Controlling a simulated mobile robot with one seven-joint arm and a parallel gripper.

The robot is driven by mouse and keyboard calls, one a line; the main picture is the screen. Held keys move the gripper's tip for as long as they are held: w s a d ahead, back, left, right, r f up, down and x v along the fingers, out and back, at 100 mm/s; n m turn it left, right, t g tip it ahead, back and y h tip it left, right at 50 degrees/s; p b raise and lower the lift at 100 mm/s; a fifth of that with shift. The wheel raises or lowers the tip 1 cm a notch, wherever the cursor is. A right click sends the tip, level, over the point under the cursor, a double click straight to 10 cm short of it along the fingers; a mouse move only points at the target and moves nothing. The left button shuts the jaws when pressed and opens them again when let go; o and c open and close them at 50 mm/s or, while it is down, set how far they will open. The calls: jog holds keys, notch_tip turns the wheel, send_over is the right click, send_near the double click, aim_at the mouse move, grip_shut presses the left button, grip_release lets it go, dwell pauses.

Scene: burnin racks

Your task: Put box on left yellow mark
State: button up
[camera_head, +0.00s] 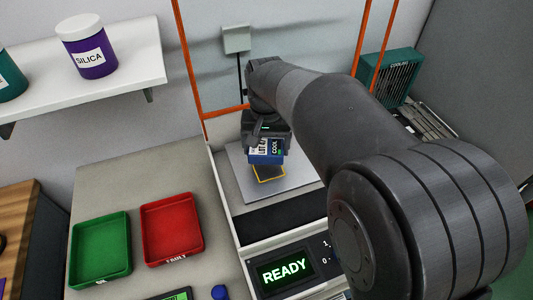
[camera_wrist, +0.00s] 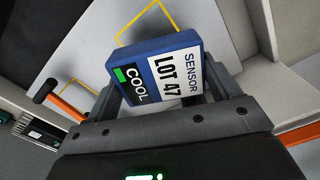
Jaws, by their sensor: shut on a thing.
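A blue box (camera_wrist: 160,68) with a white label reading "SENSOR LOT 47" and a green "COOL" patch is held between the fingers of my gripper (camera_wrist: 165,92). In the head view, my gripper (camera_head: 266,142) holds the box (camera_head: 265,156) over a grey plate (camera_head: 243,180). One yellow outline mark (camera_head: 270,173) shows on the plate just below the box. In the wrist view, one yellow mark (camera_wrist: 119,38) lies beyond the box and is partly covered by it. Another yellow line (camera_wrist: 85,85) shows at the left near a finger. I cannot tell whether the box touches the plate.
A "READY" screen (camera_head: 284,270) faces the front. A green tray (camera_head: 100,250) and a red tray (camera_head: 172,229) stand on the bench at left. Orange posts (camera_head: 184,50) rise behind the plate. A shelf (camera_head: 120,70) carries a purple "SILICA" jar (camera_head: 88,48).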

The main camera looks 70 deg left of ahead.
aim_at(266, 155)
jog(key=shift+f, duration=1.75)
jog(key=shift+f, duration=0.15)
jog(key=o, duration=1)
notch_tip(266, 155, up, 12)
jog(key=shift+w+r, duration=0.15)
jog(key=shift+r, duration=0.05)
